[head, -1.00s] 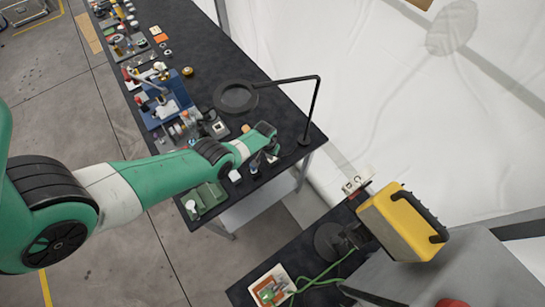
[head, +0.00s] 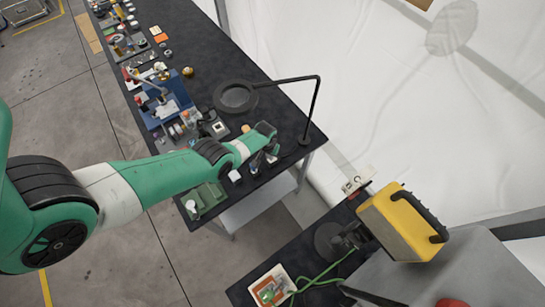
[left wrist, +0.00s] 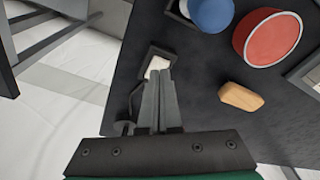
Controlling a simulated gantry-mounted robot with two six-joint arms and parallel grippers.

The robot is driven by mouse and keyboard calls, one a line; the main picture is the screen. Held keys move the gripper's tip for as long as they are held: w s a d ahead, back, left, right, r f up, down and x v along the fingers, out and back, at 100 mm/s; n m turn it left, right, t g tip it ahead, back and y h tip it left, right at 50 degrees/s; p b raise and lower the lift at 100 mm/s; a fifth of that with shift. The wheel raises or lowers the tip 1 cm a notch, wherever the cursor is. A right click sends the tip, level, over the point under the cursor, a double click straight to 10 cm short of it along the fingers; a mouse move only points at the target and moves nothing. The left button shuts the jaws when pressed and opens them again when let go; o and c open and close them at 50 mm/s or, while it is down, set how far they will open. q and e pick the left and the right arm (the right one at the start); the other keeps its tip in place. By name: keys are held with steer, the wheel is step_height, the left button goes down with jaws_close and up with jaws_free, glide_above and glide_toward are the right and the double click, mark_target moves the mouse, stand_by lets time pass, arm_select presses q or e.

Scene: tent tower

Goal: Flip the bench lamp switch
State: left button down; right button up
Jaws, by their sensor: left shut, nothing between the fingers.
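The bench lamp stands on the dark bench in the head view, with a round dark ring head (head: 235,97) on a thin bent black arm (head: 317,100). A small dark-framed box with a white face (left wrist: 157,64), apparently the lamp switch, lies on the bench top in the left wrist view. My left gripper (left wrist: 160,80) is shut and empty, its fingertips overlapping the near side of that box. I cannot tell whether they touch it. In the head view my left gripper (head: 263,163) is low over the bench near the lamp's foot. My right gripper is not in view.
A tan block (left wrist: 240,97), a red round tin (left wrist: 270,38) and a blue round object (left wrist: 211,12) lie right of the fingers. A yellow case (head: 398,222) stands at the right.

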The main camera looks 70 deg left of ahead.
mark_target(270, 161)
arm_select(q)
steer(key=shift+f+b, duration=0.9)
stand_by(0.8)
step_height(270, 161, up, 7)
steer(key=p, duration=0.7)
steer(key=shift+d, duration=0.1)
stand_by(0.3)
